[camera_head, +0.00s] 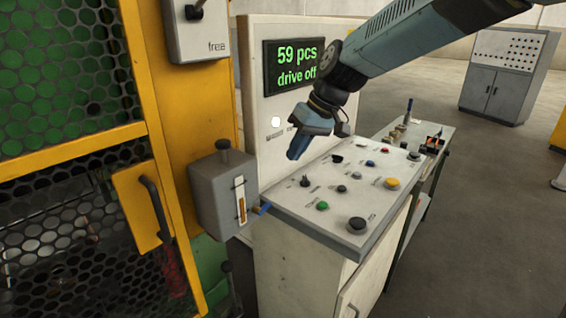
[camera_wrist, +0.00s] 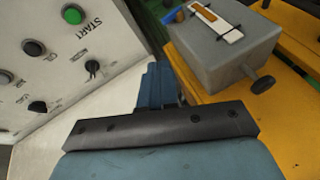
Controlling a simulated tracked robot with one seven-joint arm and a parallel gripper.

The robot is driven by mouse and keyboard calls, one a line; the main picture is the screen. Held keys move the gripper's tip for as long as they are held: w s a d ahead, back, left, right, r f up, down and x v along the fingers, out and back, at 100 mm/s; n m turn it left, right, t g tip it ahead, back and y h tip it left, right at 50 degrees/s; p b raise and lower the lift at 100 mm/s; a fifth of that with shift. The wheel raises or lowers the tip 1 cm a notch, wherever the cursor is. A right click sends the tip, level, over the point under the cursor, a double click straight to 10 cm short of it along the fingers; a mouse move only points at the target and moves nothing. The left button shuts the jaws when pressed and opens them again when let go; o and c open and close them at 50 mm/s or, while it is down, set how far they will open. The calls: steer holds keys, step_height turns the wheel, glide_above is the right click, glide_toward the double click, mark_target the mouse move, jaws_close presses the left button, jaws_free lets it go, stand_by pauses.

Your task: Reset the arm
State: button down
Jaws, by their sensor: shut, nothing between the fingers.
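My arm reaches in from the upper right in the head view. My gripper (camera_head: 297,150) points down and to the left, above the rear left of a sloped control panel (camera_head: 334,216) and in front of the console's upright part. Its fingers are together and empty. In the wrist view my gripper (camera_wrist: 159,72) shows at the middle, between the panel and a grey box. A green START button (camera_wrist: 74,14) and a black knob (camera_wrist: 92,67) lie to its left in that view. I see no contact with the panel.
A display (camera_head: 297,64) reads "59 pcs" and "drive off". A grey lever box (camera_head: 224,192) is fixed to the yellow frame (camera_head: 172,120) at left. A side table (camera_head: 440,131) with small items stands behind the panel. A grey cabinet (camera_head: 504,75) stands farther back. Open floor lies at right.

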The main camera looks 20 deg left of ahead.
steer(key=shift+w+d+r, duration=0.3)
steer(key=shift+d+r, duration=0.05)
steer(key=shift+d, duration=0.05)
steer(key=s+d+r+m+t+h, duration=0.1)
steer(key=s+d, duration=0.4)
steer(key=d, duration=0.7)
steer(key=s+d+r+m+t+h, duration=0.1)
steer(key=s+d+m, duration=0.4)
steer(key=d, duration=0.7)
steer(key=s+d+r+m+t+h, duration=0.1)
steer(key=s+d+m+t+h, duration=0.2)
steer(key=d, duration=1)
steer(key=s+m+t, duration=0.1)
steer(key=s, duration=0.2)
steer(key=shift+s, duration=0.25)
